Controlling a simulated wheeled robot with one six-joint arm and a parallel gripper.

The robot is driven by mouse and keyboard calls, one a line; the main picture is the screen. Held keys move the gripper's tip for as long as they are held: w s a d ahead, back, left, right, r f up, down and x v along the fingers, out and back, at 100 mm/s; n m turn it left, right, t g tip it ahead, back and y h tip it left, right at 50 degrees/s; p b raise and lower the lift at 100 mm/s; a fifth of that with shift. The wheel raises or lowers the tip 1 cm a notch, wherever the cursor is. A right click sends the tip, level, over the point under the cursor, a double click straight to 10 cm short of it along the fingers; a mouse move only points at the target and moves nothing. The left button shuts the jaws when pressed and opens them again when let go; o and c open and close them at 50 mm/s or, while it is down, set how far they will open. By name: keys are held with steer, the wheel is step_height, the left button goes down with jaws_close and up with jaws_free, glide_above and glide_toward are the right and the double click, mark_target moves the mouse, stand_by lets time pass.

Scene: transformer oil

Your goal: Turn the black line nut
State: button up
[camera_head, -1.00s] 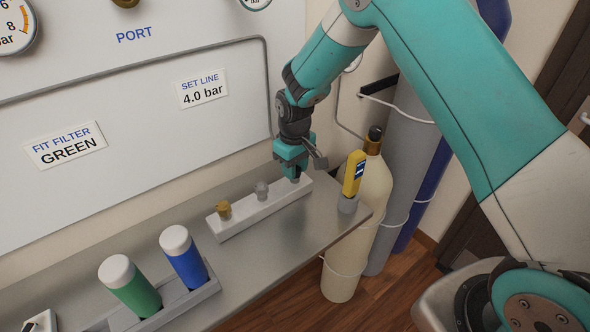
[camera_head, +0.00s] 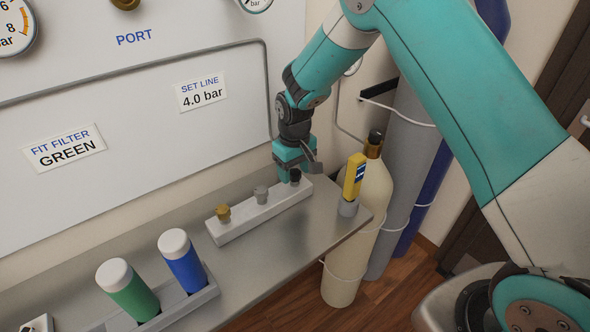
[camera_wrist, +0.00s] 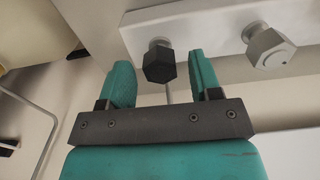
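The black line nut (camera_wrist: 159,63) is a dark hex nut at the end of the white block (camera_wrist: 205,20). In the head view the black nut (camera_head: 295,176) sits at the block's right end, partly hidden by my gripper (camera_head: 288,172). In the wrist view my gripper (camera_wrist: 163,85) is open. Its two teal fingers stand on either side of the black nut, with a gap on each side. A grey hex nut (camera_wrist: 270,48) and a brass nut (camera_head: 223,213) sit further along the block.
A yellow handheld device (camera_head: 354,177) stands in a holder right of the block, near the bench edge. Green (camera_head: 130,290) and blue (camera_head: 184,262) cylinders stand in a rack at front left. A cream gas cylinder (camera_head: 357,215) stands beyond the bench.

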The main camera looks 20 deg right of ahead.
mark_target(295, 172)
step_height(295, 172, up, 17)
steer(key=b, duration=0.3)
steer(key=shift+r+b, duration=0.15)
steer(key=shift+b, duration=0.25)
